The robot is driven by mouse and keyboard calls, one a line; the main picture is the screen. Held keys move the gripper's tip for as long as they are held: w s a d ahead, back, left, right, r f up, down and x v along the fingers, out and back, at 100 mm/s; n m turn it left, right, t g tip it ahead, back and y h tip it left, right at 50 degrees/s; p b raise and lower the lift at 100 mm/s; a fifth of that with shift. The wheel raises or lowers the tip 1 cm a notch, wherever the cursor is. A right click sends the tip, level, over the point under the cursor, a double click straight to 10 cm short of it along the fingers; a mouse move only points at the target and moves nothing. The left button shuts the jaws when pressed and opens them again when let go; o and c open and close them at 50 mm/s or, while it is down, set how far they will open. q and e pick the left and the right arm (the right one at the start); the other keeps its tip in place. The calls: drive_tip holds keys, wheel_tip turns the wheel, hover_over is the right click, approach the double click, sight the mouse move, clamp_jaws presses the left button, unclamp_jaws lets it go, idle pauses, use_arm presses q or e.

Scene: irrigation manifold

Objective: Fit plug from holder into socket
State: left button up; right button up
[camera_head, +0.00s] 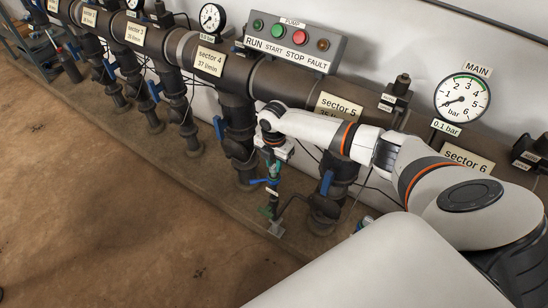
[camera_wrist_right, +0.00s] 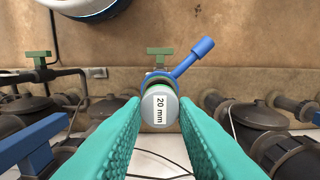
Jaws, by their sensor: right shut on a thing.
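My right gripper (camera_head: 271,170) reaches down at a small standpipe (camera_head: 274,216) in front of the manifold. In the right wrist view, its teal fingers (camera_wrist_right: 161,112) are shut on a round plug (camera_wrist_right: 160,107) with a white top marked "20 mm". A green ring shows around the plug's edge. Behind the plug, in line with it, is a fitting with a blue lever (camera_wrist_right: 193,60). The lever also shows just below the fingers in the head view (camera_head: 259,181). The plug hides the socket opening, so I cannot tell whether it is in it. My left gripper is out of view.
Dark valves and pipes with blue handles (camera_head: 326,183) stand close on both sides of the standpipe. A green handle (camera_wrist_right: 159,51) shows beyond the plug. A control box (camera_head: 291,45) and gauge (camera_head: 462,99) sit above. The brown floor (camera_head: 110,200) at left is clear.

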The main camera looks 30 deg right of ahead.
drive_tip(key=shift+s+f+b, duration=0.1)
drive_tip(key=shift+f+b, duration=0.35)
drive_tip(key=shift+f, duration=0.45)
idle(0.9)
drive_tip(key=o, duration=1.4)
drive_tip(key=shift+r+p, duration=3.55)
drive_tip(key=shift+p, duration=0.1)
